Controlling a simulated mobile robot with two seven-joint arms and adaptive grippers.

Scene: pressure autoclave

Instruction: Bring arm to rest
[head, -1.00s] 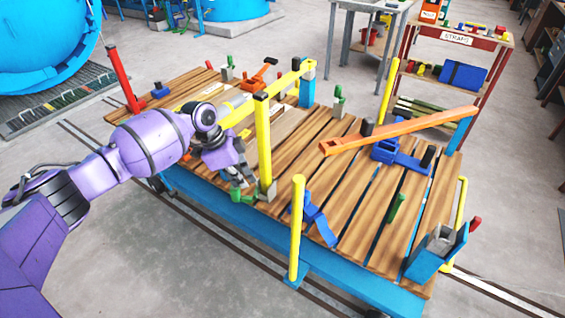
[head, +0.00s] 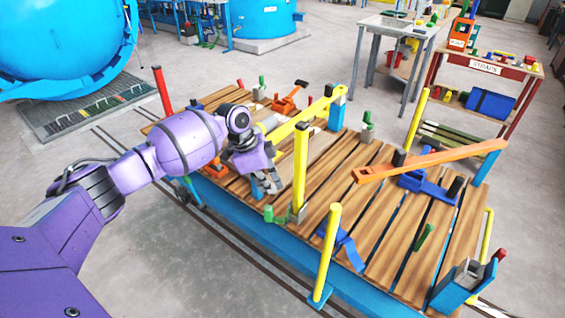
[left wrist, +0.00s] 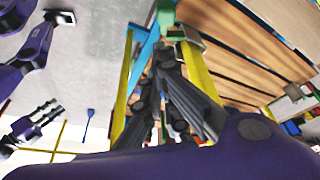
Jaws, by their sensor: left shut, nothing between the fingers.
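My left arm (head: 185,143) is purple and reaches in from the left over the near left edge of the wooden-slatted cart (head: 375,220). My left gripper (head: 268,184) is shut and empty, pointing down just left of a yellow post (head: 301,165). In the left wrist view, the dark fingers of the left gripper (left wrist: 164,62) come together near a green piece (left wrist: 165,14) and yellow bars. Part of another purple arm with a grey-tipped end (left wrist: 40,122) shows at the left there. It seems to be my right one, and its jaws are unclear.
An orange bar (head: 430,160) spans the cart's right half. More yellow posts (head: 327,255), a red post (head: 162,92) and blue brackets (head: 465,278) rise around it. A large blue vessel (head: 65,40) stands at the back left. Bare floor lies in front of the cart.

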